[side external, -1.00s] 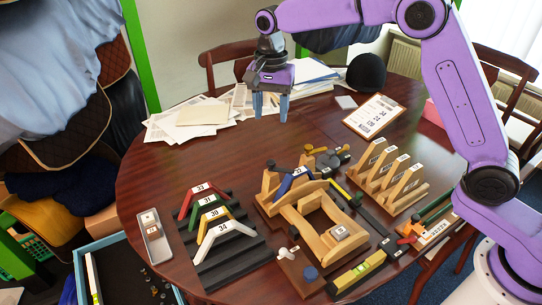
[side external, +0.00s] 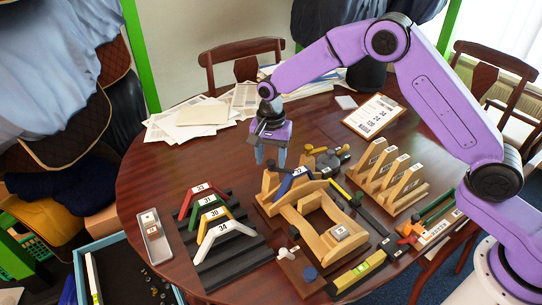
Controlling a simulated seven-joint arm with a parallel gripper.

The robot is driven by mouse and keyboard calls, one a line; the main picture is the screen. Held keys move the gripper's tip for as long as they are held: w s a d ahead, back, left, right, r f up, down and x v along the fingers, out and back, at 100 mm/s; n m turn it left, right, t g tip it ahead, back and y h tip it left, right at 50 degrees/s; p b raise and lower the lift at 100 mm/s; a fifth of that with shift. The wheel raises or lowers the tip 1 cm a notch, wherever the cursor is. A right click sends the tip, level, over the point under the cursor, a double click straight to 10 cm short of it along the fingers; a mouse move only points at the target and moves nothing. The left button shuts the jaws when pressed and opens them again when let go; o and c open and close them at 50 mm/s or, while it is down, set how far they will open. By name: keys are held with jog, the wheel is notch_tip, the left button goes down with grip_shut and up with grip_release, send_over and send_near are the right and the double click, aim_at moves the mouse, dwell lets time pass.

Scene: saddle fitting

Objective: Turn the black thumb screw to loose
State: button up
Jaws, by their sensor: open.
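A wooden saddle stand (side external: 318,222) stands on a dark board on the table, with a blue angled piece (side external: 293,183) numbered on top at its back end. A small dark knob (side external: 271,165) shows at the stand's back left corner, and another dark knob (side external: 309,148) shows behind it. I cannot tell for sure which is the black thumb screw. My gripper (side external: 270,160) is open and empty, pointing down. In the picture its fingertips lie on either side of the back left knob; contact cannot be told.
A black stepped rack (side external: 230,262) with several coloured angled pieces stands on the left. A wooden rack (side external: 392,183) of numbered pieces stands on the right. The table's left back is clear around the papers (side external: 204,115).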

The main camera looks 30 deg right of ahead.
grip_shut()
